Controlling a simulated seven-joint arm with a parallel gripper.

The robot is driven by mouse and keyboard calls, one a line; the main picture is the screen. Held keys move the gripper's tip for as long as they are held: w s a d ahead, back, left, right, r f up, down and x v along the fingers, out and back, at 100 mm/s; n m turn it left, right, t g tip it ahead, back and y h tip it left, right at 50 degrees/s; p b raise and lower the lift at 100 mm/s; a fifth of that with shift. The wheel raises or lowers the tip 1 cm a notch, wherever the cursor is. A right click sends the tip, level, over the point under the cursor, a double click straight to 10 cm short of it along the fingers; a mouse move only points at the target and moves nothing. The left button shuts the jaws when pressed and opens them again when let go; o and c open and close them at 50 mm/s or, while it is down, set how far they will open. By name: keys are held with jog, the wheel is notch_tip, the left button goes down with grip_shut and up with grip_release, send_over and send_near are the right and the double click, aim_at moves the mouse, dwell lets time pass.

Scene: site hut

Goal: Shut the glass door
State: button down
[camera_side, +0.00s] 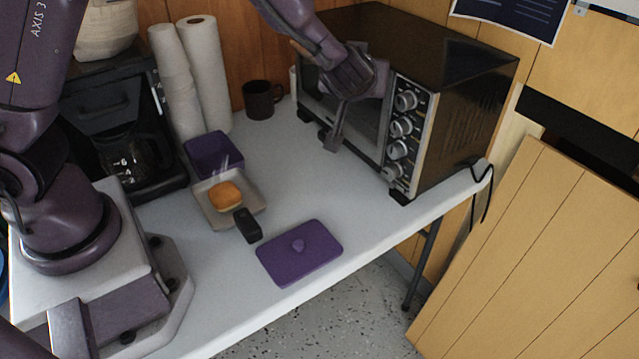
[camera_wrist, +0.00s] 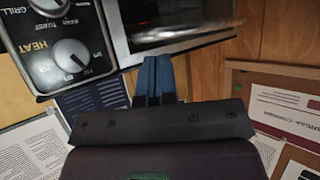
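The glass door (camera_side: 372,122) is on the front of the black toaster oven (camera_side: 440,50). It stands upright and looks about in line with the knob panel; I cannot tell whether a small gap is left. Part of it is hidden behind my gripper (camera_side: 334,142), which points down in front of the glass. In the wrist view, the door's edge with a bright metal strip (camera_wrist: 180,36) lies just beyond my gripper (camera_wrist: 153,78). The two blue-padded fingers are together with nothing visible between them. I cannot tell whether they touch the door.
A purple lid (camera_side: 300,252) lies on the white counter (camera_side: 345,200) in front of the oven. The counter directly before the oven is clear.

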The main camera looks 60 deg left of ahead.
jog(key=s, duration=0.2)
jog(key=s+r, duration=0.1)
jog(key=s, duration=0.2)
jog(key=shift+r, duration=0.2)
